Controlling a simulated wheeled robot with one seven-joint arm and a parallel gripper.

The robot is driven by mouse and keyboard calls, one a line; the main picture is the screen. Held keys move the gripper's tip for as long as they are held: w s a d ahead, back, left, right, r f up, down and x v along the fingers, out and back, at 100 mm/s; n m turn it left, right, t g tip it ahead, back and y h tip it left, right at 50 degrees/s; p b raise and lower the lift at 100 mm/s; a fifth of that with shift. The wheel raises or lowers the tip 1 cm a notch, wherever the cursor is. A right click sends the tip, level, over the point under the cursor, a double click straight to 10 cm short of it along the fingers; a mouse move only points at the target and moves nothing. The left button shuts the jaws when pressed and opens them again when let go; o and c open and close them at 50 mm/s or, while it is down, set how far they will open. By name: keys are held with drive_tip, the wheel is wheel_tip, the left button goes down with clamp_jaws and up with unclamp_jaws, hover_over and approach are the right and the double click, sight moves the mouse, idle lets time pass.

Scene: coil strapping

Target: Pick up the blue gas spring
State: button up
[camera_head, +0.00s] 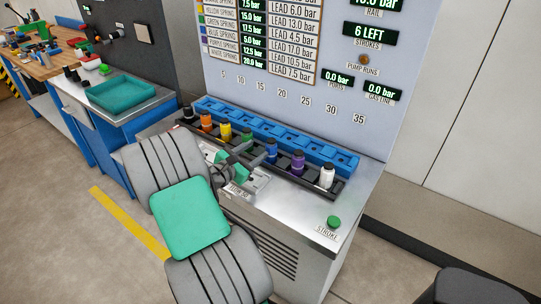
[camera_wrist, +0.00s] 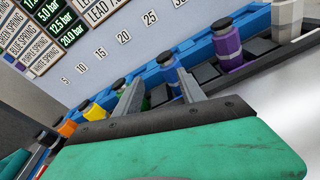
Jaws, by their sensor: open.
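The blue gas spring (camera_head: 271,151) stands upright in a dark rack, between the green and purple ones, with a dark cap on top. In the wrist view the blue gas spring (camera_wrist: 171,75) shows beyond my fingertips, nearer the right finger. My gripper (camera_wrist: 160,80) is open, with its fingers apart and nothing held between them. In the head view my gripper (camera_head: 254,153) is just left of the blue spring, at the front of the rack. Whether a finger touches the spring cannot be told. The spring's lower part is partly hidden by the right finger.
Green (camera_wrist: 118,90), yellow (camera_head: 225,132), orange (camera_head: 206,122), black, purple (camera_head: 298,163) and white (camera_head: 327,177) springs share the rack. A blue slotted block (camera_head: 320,152) runs behind them, before an upright panel. A green stroke button (camera_head: 334,222) sits at the bench's front right.

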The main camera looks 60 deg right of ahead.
sight(273, 140)
drive_tip(key=s+d+n+h, duration=0.1)
drive_tip(key=s+d+n, duration=0.1)
drive_tip(key=n, duration=0.1)
drive_tip(key=shift+d+r+g+h, duration=0.1)
drive_tip(key=shift+g+h, duration=0.2)
drive_tip(key=shift+h, duration=0.1)
drive_tip(key=d, duration=0.2)
drive_tip(key=s+d, duration=0.1)
drive_tip(key=d, duration=0.2)
drive_tip(key=d+p, duration=0.1)
drive_tip(key=d, duration=0.1)
drive_tip(key=shift+s+d+r, duration=0.1)
drive_tip(key=shift+s+d, duration=0.1)
drive_tip(key=shift+d, duration=0.1)
drive_tip(key=shift+c, duration=0.2)
drive_tip(key=shift+a, duration=0.1)
clamp_jaws()
